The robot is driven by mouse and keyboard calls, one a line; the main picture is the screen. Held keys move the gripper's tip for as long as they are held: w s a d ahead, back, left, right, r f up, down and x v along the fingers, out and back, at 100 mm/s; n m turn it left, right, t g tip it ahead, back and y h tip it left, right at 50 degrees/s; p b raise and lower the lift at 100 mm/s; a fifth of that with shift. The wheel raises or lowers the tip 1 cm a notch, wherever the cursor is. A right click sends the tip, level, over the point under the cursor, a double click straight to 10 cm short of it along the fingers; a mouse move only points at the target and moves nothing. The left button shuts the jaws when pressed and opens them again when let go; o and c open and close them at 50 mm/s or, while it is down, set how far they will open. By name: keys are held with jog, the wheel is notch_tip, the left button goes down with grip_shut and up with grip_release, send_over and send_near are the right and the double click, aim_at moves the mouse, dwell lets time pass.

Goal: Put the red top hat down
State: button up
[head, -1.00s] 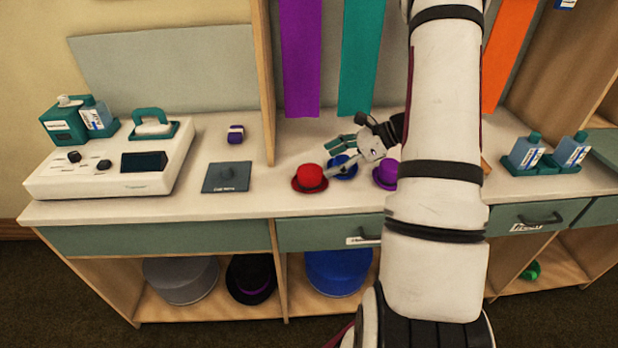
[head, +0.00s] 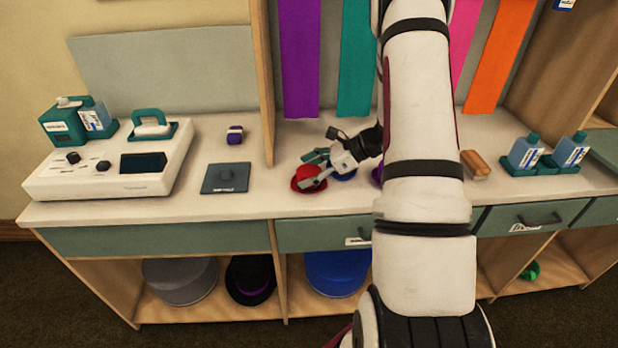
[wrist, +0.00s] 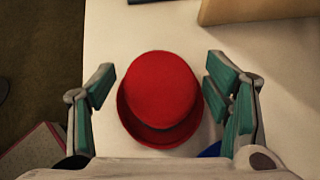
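The red top hat (head: 308,178) stands on the white counter, and my gripper (head: 312,168) is over it in the head view, hiding part of it. In the wrist view the red hat (wrist: 160,98) lies between my two open teal fingers (wrist: 160,88), with a gap on each side. Neither finger touches it there. A blue hat (head: 345,175) is close on its right, mostly hidden by my gripper. A purple hat (head: 376,174) is further right, mostly behind my arm.
A dark square pad (head: 225,179) lies left of the hat, with a small purple box (head: 235,134) behind it. A white machine (head: 110,165) stands further left. Bottles in a teal tray (head: 543,168) stand at right.

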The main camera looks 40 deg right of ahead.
jog(key=c, duration=0.7)
jog(key=shift+r, duration=0.2)
jog(key=shift+c, duration=0.2)
